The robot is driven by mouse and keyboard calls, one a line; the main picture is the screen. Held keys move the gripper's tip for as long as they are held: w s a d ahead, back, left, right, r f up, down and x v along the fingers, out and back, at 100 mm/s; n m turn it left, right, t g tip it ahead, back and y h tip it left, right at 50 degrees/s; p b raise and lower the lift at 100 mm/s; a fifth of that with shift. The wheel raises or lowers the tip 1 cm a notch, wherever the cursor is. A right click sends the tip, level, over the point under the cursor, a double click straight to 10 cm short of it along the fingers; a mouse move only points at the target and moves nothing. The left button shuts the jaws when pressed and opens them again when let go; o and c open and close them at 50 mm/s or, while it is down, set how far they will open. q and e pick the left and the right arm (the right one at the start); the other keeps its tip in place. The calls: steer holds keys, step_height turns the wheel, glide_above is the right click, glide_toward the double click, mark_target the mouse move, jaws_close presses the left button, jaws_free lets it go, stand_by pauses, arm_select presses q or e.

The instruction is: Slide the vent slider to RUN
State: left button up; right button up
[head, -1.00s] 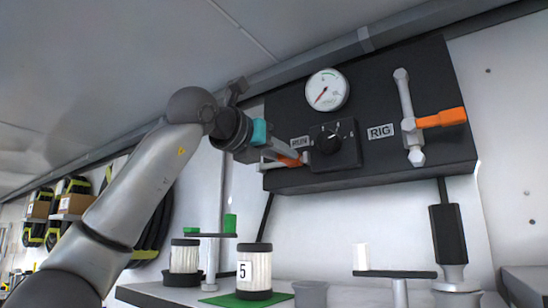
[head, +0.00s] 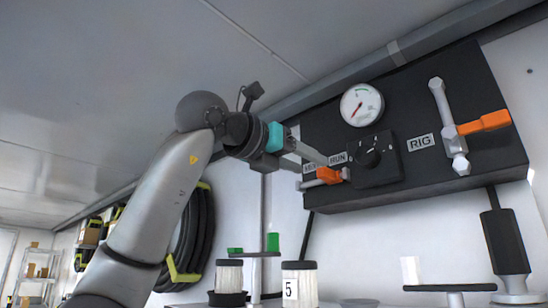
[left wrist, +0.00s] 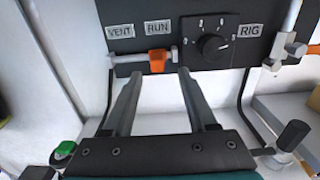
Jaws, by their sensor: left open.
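The orange vent slider (head: 328,175) sits on a short grey rod on the front of the black panel. In the left wrist view the slider (left wrist: 158,62) is below the RUN label (left wrist: 157,27), right of the VENT label (left wrist: 120,31). My left gripper (left wrist: 159,74) is open, its fingertips left and right of the slider's lower end with gaps on both sides. In the head view the left gripper (head: 318,168) reaches in from the left close to the slider and partly covers the VENT label. How deep the fingers reach is unclear. My right gripper is not in view.
The panel also carries a gauge (head: 362,104), a black selector knob (head: 368,158), a RIG label (head: 420,142) and an orange-handled valve (head: 484,122). Below stand a number 5 canister (head: 300,284) and a dark platform (head: 450,287). The space just beneath the panel looks free.

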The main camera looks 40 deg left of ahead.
arm_select(q)
steer(key=s+b, duration=0.1)
steer(key=s, duration=0.8)
steer(key=shift+s+a+b, duration=0.25)
steer(key=shift+a+b, duration=0.1)
